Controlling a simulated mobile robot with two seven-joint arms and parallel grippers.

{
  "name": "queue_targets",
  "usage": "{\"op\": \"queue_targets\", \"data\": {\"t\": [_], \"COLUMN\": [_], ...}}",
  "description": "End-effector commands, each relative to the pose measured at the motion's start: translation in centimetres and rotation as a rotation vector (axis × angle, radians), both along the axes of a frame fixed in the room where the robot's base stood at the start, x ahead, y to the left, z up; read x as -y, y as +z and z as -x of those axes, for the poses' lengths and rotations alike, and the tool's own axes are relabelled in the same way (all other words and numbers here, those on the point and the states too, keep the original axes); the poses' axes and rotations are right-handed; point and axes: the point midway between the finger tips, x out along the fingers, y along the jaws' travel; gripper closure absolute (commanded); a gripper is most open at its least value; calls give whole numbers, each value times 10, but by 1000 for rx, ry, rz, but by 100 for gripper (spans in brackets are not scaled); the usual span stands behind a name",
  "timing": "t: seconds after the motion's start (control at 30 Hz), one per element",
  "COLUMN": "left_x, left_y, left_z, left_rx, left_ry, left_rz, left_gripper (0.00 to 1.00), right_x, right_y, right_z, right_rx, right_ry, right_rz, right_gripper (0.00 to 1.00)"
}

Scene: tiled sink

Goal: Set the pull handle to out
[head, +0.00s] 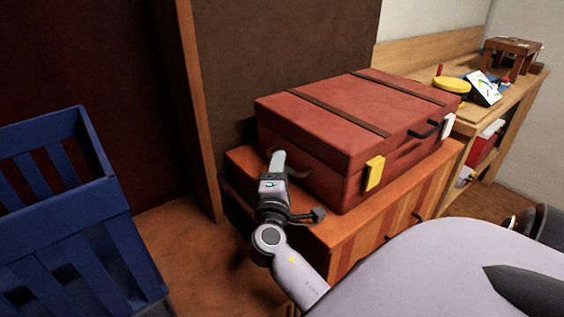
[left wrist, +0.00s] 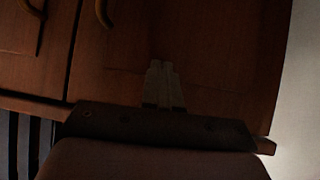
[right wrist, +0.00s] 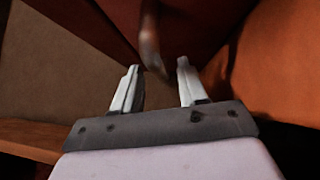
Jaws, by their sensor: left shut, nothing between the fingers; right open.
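A red suitcase (head: 345,115) with two dark straps lies on a striped wooden cabinet (head: 375,222). A dark curved handle (head: 299,172) is on its left end, partly hidden by my right gripper (head: 279,160). In the right wrist view the handle (right wrist: 149,40) hangs in the gap between my open right fingertips (right wrist: 158,66); I cannot tell whether they touch it. A second, black handle (head: 424,129) is on the long front side. My left gripper (left wrist: 163,68) is shut and empty in front of a wooden front, outside the head view.
A blue slatted crate (head: 60,200) stands at the left. A wooden post (head: 195,110) rises behind my right gripper. A bench (head: 500,105) with a yellow round thing (head: 451,85) is at the right. Curved handles (left wrist: 104,12) show on the wooden front in the left wrist view.

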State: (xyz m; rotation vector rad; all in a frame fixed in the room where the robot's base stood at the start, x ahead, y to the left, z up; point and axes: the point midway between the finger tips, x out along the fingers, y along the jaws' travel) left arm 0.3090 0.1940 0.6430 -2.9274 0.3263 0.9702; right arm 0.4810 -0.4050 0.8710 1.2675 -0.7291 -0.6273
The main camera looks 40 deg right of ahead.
Motion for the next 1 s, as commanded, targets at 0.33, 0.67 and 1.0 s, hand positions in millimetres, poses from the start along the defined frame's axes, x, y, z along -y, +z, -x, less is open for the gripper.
{"op": "queue_targets", "data": {"t": [0.33, 0.67, 1.0], "left_x": [0, 0, 0], "left_y": [0, 0, -5], "left_z": [0, 0, 1], "left_rx": [-1, -1, -6], "left_ry": [3, 3, 3], "left_rz": [3, 1, 1], "left_gripper": [100, 100, 100], "right_x": [-2, -2, -9], "right_y": [0, 0, -1], "right_z": [1, 1, 0], "right_rx": [0, 0, 0], "right_ry": [-1, -2, -2], "right_rz": [-1, -1, -2], "right_gripper": [58, 100, 100]}}
